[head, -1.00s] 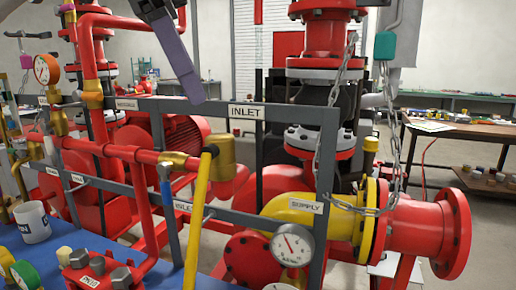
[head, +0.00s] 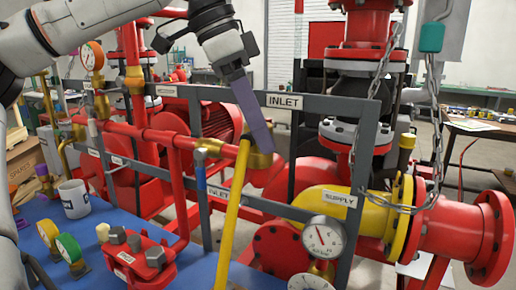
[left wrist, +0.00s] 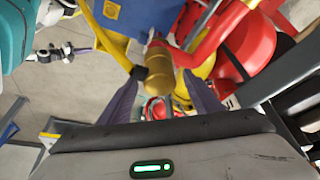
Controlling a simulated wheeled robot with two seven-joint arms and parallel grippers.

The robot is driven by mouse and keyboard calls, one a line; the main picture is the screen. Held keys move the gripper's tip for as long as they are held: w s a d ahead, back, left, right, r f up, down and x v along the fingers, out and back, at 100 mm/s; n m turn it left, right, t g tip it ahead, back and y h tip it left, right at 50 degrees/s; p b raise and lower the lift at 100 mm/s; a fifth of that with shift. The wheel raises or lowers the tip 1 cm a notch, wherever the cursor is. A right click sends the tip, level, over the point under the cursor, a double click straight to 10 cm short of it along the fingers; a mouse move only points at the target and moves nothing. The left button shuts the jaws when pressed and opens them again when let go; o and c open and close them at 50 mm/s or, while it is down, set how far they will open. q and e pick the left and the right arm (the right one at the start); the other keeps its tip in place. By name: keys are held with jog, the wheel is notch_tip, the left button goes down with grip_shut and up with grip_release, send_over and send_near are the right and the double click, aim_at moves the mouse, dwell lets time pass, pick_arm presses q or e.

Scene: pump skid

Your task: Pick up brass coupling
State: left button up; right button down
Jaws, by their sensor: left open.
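The brass coupling (head: 262,160) sits on the end of a red pipe in the head view, with a yellow hose (head: 232,210) hanging below beside it. My left gripper (head: 264,150) comes down from above, its purple finger covering part of the coupling. In the left wrist view the coupling (left wrist: 160,72) lies between the two purple fingers of my left gripper (left wrist: 160,84), which are apart. I cannot tell whether the fingers touch it. My right gripper is not in view.
A grey frame bar labelled INLET (head: 285,101) stands close to the gripper. A yellow elbow labelled SUPPLY (head: 320,203) and a gauge (head: 324,237) are at the lower right. A white mug (head: 74,199) and small gauges stand on the blue bench (head: 195,265).

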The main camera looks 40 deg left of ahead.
pick_arm(q)
jog(key=c, duration=1.3)
jog(key=shift+o, duration=0.2)
jog(key=shift+r, duration=0.15)
notch_tip(320, 180, up, 10)
